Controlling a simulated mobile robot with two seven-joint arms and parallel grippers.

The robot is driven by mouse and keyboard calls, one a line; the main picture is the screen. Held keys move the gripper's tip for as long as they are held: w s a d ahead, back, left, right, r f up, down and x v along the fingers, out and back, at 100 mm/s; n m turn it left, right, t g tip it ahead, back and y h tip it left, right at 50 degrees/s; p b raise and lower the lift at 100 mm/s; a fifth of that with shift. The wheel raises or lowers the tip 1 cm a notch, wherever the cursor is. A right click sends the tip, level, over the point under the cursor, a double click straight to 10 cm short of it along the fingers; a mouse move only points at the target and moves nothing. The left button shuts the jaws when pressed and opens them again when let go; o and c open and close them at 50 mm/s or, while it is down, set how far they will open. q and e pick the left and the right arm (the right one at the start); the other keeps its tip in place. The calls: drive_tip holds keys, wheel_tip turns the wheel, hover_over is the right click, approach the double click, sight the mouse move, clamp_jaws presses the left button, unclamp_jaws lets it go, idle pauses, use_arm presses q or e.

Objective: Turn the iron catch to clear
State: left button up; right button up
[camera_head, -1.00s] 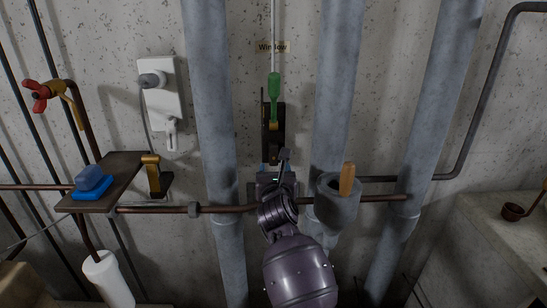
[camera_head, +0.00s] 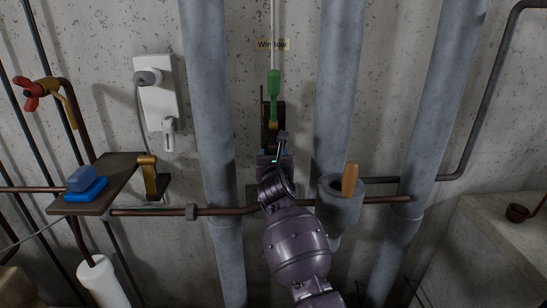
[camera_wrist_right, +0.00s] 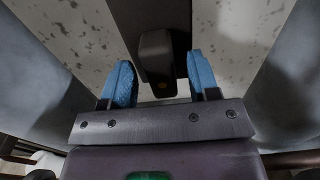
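A dark bracket (camera_head: 280,112) is fixed to the wall between two grey pipes, below the "Window" label (camera_head: 272,44). A green handle (camera_head: 274,84) on a thin rod hangs in front of it. In the right wrist view a dark block, apparently the iron catch (camera_wrist_right: 156,52), stands out from a dark backing plate. My right gripper (camera_head: 274,152) is just below the bracket. Its blue fingers (camera_wrist_right: 160,75) are apart, with the block's lower end at the gap and no clear contact. The gripper partly hides the bracket's lower end in the head view. My left gripper is out of view.
Grey pipes (camera_head: 212,120) and (camera_head: 338,100) stand close on either side of my right gripper. A grey cup (camera_head: 340,200) with a wooden handle (camera_head: 350,180) is just to its right. A rusty pipe (camera_head: 235,211) crosses below. A shelf (camera_head: 118,172) with a blue block is left.

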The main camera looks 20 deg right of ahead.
drive_tip(key=c, duration=0.9)
drive_tip(key=shift+r+n+p, duration=0.3)
drive_tip(key=shift+n+p, duration=0.6)
drive_tip(key=shift+p, duration=0.1)
drive_tip(key=n+p, duration=0.2)
drive_tip(key=shift+a+n, duration=0.15)
drive_tip(key=shift+n, duration=0.15)
use_arm(q)
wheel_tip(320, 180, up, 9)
drive_tip(key=p, duration=0.5)
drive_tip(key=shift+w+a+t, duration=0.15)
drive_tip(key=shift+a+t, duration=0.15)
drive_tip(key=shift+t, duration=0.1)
use_arm(e)
drive_tip(key=shift+w+a+f+n, duration=0.1)
drive_tip(key=shift+f+n, duration=0.1)
drive_tip(key=shift+n, duration=1.05)
drive_tip(key=shift+s+a+f+n, duration=0.1)
drive_tip(key=shift+f+n, duration=0.15)
drive_tip(key=shift+n, duration=1.05)
drive_tip(key=shift+w+a+f+n, duration=0.1)
drive_tip(key=shift+f+n, duration=0.1)
drive_tip(key=shift+n, duration=1.05)
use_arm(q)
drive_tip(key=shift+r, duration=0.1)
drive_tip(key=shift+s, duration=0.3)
use_arm(e)
drive_tip(key=o, duration=0.9)
